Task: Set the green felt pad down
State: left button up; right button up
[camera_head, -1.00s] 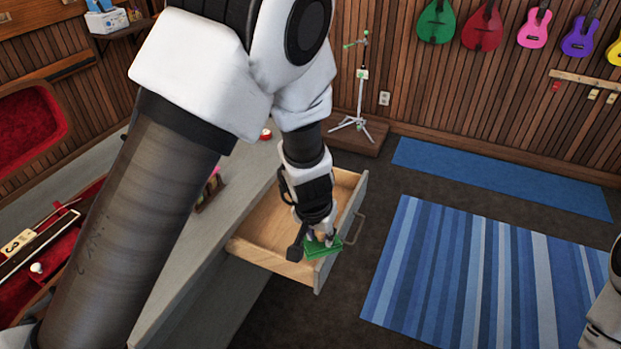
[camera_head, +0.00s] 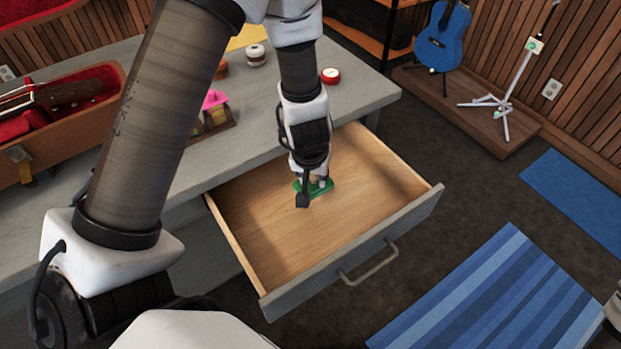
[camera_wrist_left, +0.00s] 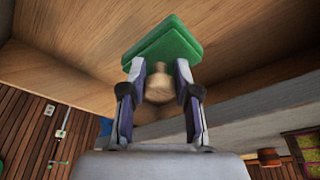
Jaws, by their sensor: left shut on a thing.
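The green felt pad (camera_head: 321,188) is a small flat green slab with a pale wooden knob; it shows large in the left wrist view (camera_wrist_left: 165,45). My left gripper (camera_head: 311,186) points down over the open drawer (camera_head: 285,225) and is shut on the pad, with the wooden knob between its fingers in the left wrist view (camera_wrist_left: 159,85). The pad is over the drawer's bare wooden floor. I cannot tell whether it touches the floor. The gripper hides part of the pad in the head view.
The drawer stands pulled out from a grey counter (camera_head: 352,92), its floor otherwise clear. On the counter are a red-and-white round tin (camera_head: 330,76), a small pink-roofed house (camera_head: 216,107) and an open instrument case (camera_head: 70,135).

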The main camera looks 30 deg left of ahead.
aim_at(313, 189)
pick_arm(q)
jog(key=b+x, duration=0.1)
jog(key=x, duration=0.1)
jog(key=s+b+x, duration=0.1)
jog(key=x, duration=0.1)
jog(key=b+x, duration=0.1)
jog(key=x, duration=0.1)
jog(key=shift+s+d+f+b, duration=0.1)
jog(key=shift+d+f+b, duration=0.25)
jog(key=shift+f, duration=0.05)
jog(key=shift+r, duration=0.15)
pick_arm(e)
notch_tip(313, 189, down, 5)
jog(key=shift+f, duration=0.1)
pick_arm(q)
jog(key=o, duration=1)
jog(key=shift+r+p, duration=0.15)
jog(key=shift+p, duration=0.15)
jog(key=p+v, duration=0.6)
jog(key=v, duration=0.5)
jog(key=shift+s+d+r, duration=0.1)
jog(key=shift+s+r, duration=0.1)
jog(key=shift+r, duration=0.15)
pick_arm(e)
notch_tip(313, 189, up, 7)
jog(key=shift+f, duration=0.2)
